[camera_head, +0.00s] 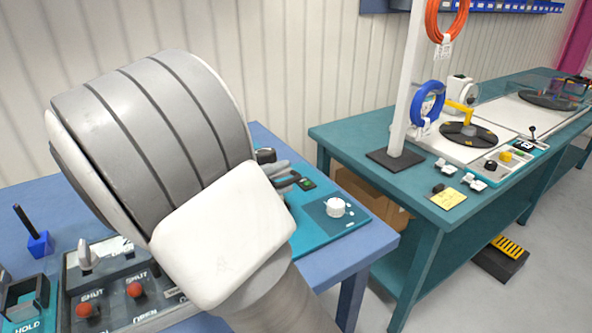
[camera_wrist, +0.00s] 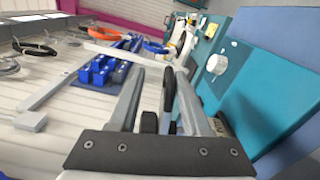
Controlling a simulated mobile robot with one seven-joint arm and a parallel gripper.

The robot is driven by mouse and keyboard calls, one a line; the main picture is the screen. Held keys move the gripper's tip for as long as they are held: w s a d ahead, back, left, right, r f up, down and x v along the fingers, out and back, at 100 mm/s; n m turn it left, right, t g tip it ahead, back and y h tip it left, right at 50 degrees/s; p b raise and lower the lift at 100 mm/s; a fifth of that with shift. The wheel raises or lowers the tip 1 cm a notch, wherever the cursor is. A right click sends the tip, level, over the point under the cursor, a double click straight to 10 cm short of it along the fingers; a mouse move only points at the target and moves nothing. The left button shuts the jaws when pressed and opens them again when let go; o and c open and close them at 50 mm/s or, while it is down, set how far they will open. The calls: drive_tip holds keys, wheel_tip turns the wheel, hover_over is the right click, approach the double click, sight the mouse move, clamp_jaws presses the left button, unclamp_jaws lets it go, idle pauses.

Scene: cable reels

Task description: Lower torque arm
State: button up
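My gripper (camera_wrist: 160,72) is open in the wrist view, with its two grey fingers apart. An upright black bar (camera_wrist: 168,90) stands between them, closer to the right finger, and a shorter dark piece (camera_wrist: 149,123) is nearer the palm. I cannot tell whether either is the torque arm or touches a finger. In the head view my forearm covers most of the gripper area, beside a teal panel (camera_head: 318,222) with a white knob (camera_head: 335,207). The knob also shows in the wrist view (camera_wrist: 216,64). A yellow arm (camera_head: 461,108) reaches over a black reel disc (camera_head: 468,135) on the far bench.
A control box (camera_head: 115,285) with red buttons and a blue-based lever (camera_head: 39,243) stand at left on the blue table. A white post (camera_head: 406,85) with orange (camera_head: 446,18) and blue (camera_head: 427,104) coils rises from the teal bench (camera_head: 345,133).

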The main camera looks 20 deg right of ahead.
drive_tip(key=s+a, duration=0.1)
drive_tip(key=a, duration=0.5)
drive_tip(key=shift+s+a, duration=0.15)
drive_tip(key=shift+a, duration=0.15)
drive_tip(key=s+d+r+m+g+y+p, duration=0.2)
drive_tip(key=s+d+g+y+p, duration=0.25)
drive_tip(key=s+d+y, duration=0.55)
drive_tip(key=s+a+r+m+t+y+p, duration=0.2)
drive_tip(key=s+a+r+t+y+p, duration=0.3)
drive_tip(key=s+r+t+y, duration=0.1)
wheel_tip(320, 180, up, 2)
drive_tip(key=shift+s+a+r+m+t+y+p, duration=0.15)
drive_tip(key=shift+s+m+t+y+p, duration=0.2)
drive_tip(key=shift+s+y, duration=0.5)
